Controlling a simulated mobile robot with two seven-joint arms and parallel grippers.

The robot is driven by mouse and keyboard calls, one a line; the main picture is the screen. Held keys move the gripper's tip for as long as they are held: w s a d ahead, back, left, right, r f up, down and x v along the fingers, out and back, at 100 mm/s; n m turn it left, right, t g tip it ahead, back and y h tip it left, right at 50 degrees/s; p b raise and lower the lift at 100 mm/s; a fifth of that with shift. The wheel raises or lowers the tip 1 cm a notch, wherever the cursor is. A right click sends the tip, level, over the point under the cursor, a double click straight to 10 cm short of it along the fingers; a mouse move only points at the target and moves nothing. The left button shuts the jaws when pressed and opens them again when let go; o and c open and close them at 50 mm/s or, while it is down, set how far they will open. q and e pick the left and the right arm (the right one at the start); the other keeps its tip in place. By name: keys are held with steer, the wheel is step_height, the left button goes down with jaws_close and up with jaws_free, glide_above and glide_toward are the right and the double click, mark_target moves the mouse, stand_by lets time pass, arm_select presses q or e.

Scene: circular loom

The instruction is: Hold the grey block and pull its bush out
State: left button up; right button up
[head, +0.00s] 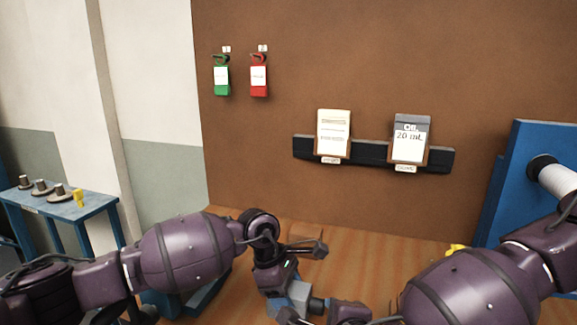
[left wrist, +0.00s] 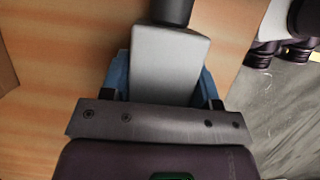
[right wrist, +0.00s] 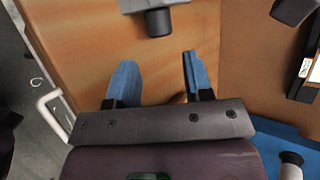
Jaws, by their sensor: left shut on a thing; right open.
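The grey block (head: 298,295) is clamped between the blue fingers of my left gripper (left wrist: 165,85), which are shut on its two sides. The dark round bush (left wrist: 172,12) sticks out of the block's far end in the left wrist view. In the head view the bush (head: 317,305) points right, towards my right arm. My right gripper (right wrist: 158,62) is open and empty. In the right wrist view the bush (right wrist: 158,22) lies just ahead of the gap between its fingers, apart from them, with part of the grey block (right wrist: 130,5) at the top edge.
A wooden table top (head: 370,255) lies under the arms. A blue machine panel (head: 535,165) with a white spool (head: 560,180) stands at the right. A rack (head: 375,153) with two cards is on the brown wall. A blue side table (head: 70,208) holds several small spools.

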mark_target(323, 307)
steer(key=shift+x, duration=3.7)
steer(key=shift+c, duration=0.3)
steer(key=shift+r, duration=0.1)
jaws_close()
